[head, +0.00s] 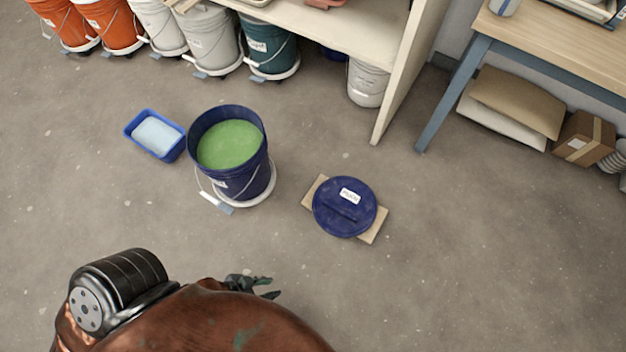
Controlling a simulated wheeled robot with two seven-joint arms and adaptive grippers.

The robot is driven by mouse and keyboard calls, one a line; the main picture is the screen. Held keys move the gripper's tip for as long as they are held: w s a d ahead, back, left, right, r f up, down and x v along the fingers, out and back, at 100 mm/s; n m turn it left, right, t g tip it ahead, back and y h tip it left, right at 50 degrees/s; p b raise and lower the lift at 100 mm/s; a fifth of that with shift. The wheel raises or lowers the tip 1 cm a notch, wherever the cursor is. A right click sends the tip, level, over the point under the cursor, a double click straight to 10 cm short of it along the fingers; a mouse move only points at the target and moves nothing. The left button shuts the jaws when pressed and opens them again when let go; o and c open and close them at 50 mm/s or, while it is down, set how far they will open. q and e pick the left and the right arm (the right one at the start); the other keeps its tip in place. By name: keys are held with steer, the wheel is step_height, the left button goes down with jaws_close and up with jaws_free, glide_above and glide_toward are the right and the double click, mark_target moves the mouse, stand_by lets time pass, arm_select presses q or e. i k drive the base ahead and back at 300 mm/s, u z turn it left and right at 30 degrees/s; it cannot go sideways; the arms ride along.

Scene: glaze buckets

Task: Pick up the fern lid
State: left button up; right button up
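A round dark blue lid (344,207) with a white label and a dark bar-like handle lies on a tan board (372,232) on the floor. I take it for the fern lid, but its label is too small to read. A dark blue bucket (226,183) of green glaze (230,144) stands uncovered left of the lid. My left gripper (273,288) is low in the head view, below and left of the lid and apart from it. Its fingertips look spread and empty; my arm hides the rest. My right gripper is out of view.
A blue tub (138,130) with a pale block stands left of the bucket. Several buckets line the shelf unit (392,80) at the back. A table leg (452,97) and a cardboard box (584,139) are at upper right. Floor right of the lid is clear.

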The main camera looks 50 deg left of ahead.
mark_target(343, 206)
steer(key=u, duration=0.05)
steer(key=i, duration=1)
